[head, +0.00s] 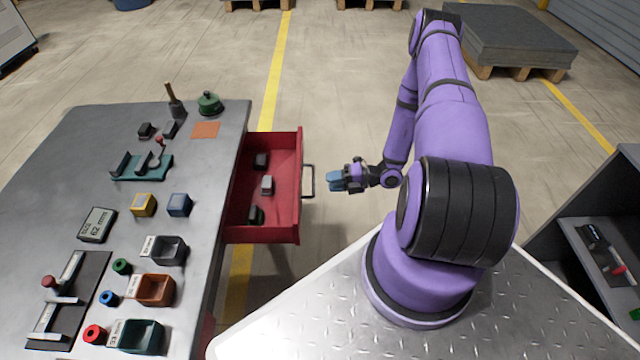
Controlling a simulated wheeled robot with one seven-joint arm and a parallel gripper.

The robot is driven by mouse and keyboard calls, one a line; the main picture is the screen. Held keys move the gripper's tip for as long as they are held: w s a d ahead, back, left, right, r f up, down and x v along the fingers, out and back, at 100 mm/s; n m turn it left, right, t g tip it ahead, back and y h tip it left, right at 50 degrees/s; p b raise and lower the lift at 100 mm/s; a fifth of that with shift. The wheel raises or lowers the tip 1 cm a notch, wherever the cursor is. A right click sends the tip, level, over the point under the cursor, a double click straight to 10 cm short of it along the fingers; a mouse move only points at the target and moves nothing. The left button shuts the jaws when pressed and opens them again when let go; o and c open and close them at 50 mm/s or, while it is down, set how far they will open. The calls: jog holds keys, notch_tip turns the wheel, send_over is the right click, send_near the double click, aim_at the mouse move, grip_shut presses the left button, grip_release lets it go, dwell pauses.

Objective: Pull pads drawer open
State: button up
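The red drawer (270,234) stands pulled out from the right side of the grey workbench. Several small dark and grey blocks, possibly pads, lie in it, one of them a grey-topped block (267,185). Its dark bar handle (308,182) is on the drawer's right-hand front. My gripper (332,181), with blue fingertips, is just right of the handle, with a small gap between them in the picture. It points left toward the handle. Its fingers are too small and overlapped to tell whether they are open or shut. I see nothing held in it.
The workbench (75,150) carries small bins, coloured rings, a yellow block (143,205), a blue block (179,205) and a size display (97,225). A grey shelf unit (585,220) stands at right. The floor beyond the drawer is clear.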

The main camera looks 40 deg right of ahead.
jog(key=shift+v, duration=1.95)
